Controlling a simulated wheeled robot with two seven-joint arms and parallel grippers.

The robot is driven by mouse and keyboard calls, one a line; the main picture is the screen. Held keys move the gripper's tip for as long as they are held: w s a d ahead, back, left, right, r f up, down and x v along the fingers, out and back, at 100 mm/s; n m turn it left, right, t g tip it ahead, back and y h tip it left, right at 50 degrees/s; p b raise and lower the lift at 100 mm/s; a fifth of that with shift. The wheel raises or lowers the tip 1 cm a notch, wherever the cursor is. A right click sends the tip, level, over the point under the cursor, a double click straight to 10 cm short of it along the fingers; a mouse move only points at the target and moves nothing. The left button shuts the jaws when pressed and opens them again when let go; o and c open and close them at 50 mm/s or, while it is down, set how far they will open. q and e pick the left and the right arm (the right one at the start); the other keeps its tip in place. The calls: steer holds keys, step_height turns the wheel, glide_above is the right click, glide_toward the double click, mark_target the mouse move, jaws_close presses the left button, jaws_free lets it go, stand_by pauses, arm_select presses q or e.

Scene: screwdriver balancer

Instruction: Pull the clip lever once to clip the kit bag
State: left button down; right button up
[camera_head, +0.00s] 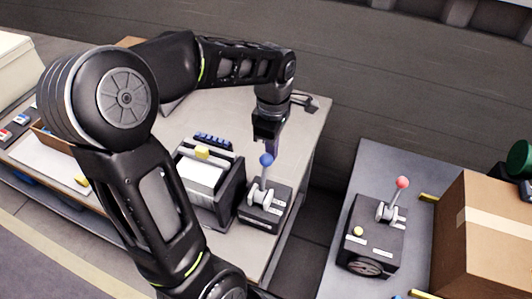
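A lever with a blue knob (266,159) rises from a black box (262,213) near the right edge of the left table. My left gripper (269,143) points down just above and behind this knob; its fingers are small and dark, so I cannot tell whether they are open or touch the knob. A second lever with a red knob (402,182) stands on another black box (372,238) on the right table. No label that I can read says which is the clip lever. A white item with a yellow piece (202,153), possibly the kit bag, sits in a black holder (226,190). My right gripper is out of view.
The left table (312,140) has bare room behind and right of the blue lever. A gap separates it from the right table (352,170). A cardboard box (480,245) stands at the right. A row of blue items (212,138) lies behind the holder. My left arm hides much of the left table.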

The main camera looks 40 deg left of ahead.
mark_target(264, 163)
arm_select(q)
steer(key=shift+s+d+b, duration=0.1)
steer(key=shift+s+d, duration=0.15)
steer(key=shift+s, duration=0.6)
steer(key=shift+s+d+b, duration=0.15)
steer(key=shift+s+d, duration=0.15)
steer(key=shift+s, duration=0.5)
steer(key=shift+s+d+b, duration=0.1)
steer(key=shift+s+d, duration=0.15)
steer(key=shift+s, duration=0.6)
steer(key=shift+s+d, duration=0.65)
steer(key=shift+s, duration=1.5)
steer(key=w+a, duration=0.3)
steer(key=w, duration=0.6)
steer(key=shift+w, duration=0.15)
steer(key=shift+p, duration=0.3)
step_height(264, 163, up, 7)
steer(key=p, duration=0.5)
